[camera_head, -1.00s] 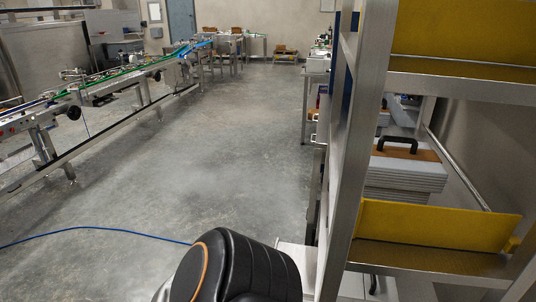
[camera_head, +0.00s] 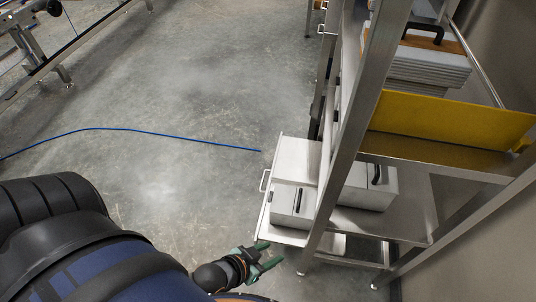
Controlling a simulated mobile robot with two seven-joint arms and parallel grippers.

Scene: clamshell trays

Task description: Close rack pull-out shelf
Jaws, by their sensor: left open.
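The metal rack (camera_head: 345,150) stands on the right. Its low pull-out shelf (camera_head: 282,237) sticks out to the left past the rack's upright, with a small handle (camera_head: 264,181) on its outer edge. Pale grey boxes (camera_head: 292,217) with black handles sit on it, partly hidden by the upright. My left gripper (camera_head: 266,257), with green fingers, is open and empty. It shows just below the shelf's near corner in the picture; whether it touches is hard to tell. My right gripper is not in view.
A yellow-fronted shelf (camera_head: 450,122) is higher on the rack, with stacked grey trays (camera_head: 425,70) above. A blue cable (camera_head: 150,131) lies on the concrete floor. A conveyor frame (camera_head: 45,60) stands at upper left.

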